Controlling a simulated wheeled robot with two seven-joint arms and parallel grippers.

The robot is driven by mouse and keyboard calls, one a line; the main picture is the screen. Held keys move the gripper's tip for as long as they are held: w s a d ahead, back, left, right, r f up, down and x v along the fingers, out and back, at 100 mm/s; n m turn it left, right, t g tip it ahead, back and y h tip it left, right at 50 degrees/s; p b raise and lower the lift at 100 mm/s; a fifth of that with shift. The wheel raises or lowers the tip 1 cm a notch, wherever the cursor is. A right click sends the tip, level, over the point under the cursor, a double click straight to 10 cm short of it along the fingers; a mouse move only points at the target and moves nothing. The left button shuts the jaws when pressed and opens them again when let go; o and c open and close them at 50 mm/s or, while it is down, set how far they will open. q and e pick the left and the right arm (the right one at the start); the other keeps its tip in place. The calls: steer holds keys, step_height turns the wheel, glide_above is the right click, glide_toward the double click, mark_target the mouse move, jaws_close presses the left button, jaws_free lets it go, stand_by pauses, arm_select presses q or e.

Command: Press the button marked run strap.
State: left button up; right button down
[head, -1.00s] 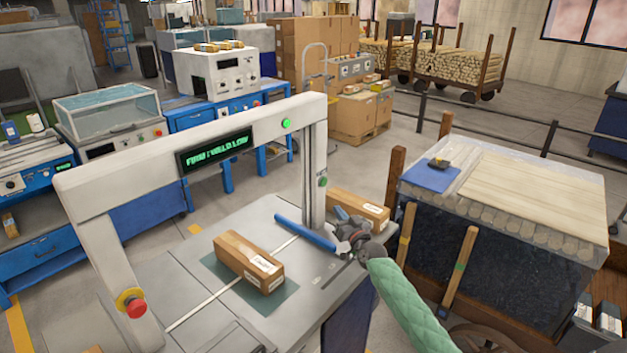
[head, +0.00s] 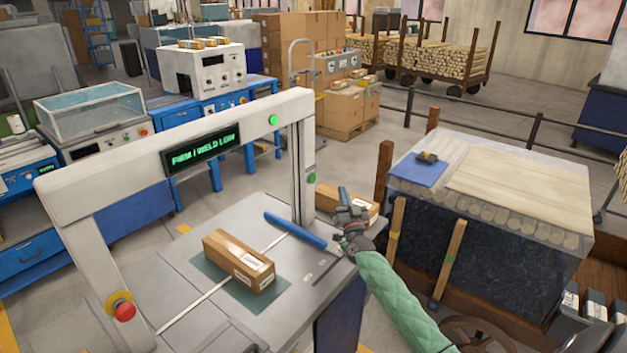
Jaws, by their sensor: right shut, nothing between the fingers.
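A strapping machine with a white arch (head: 120,165) stands in front of me. Its green display (head: 203,147) reads "FIRM / WELD LOW". A green round button (head: 312,178) sits on the right post, and a lit green round light or button (head: 273,120) sits at the arch's top right. I cannot read labels on either. A red mushroom button (head: 124,311) is on the left post. My right gripper (head: 343,192) is shut and empty, fingers pointing up, just right of the post and apart from its button in the picture. My left gripper is not in view.
A brown carton (head: 238,261) lies on the machine table across a pale strap. A blue bar (head: 295,230) lies behind it. Another carton (head: 330,198) is behind my right gripper.

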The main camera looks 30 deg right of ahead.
mark_target(313, 178)
arm_select(q)
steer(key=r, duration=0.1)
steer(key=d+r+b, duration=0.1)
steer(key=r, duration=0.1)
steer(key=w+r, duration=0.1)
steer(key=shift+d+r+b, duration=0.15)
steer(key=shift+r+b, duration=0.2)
steer(key=shift+b, duration=0.05)
arm_select(e)
steer(key=w+a, duration=0.3)
steer(key=w, duration=0.5)
steer(key=shift+a, duration=0.15)
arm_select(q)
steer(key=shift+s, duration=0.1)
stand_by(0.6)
arm_select(e)
steer(key=shift+w, duration=0.1)
stand_by(0.5)
steer(key=shift+w+a, duration=0.15)
steer(key=shift+w, duration=0.1)
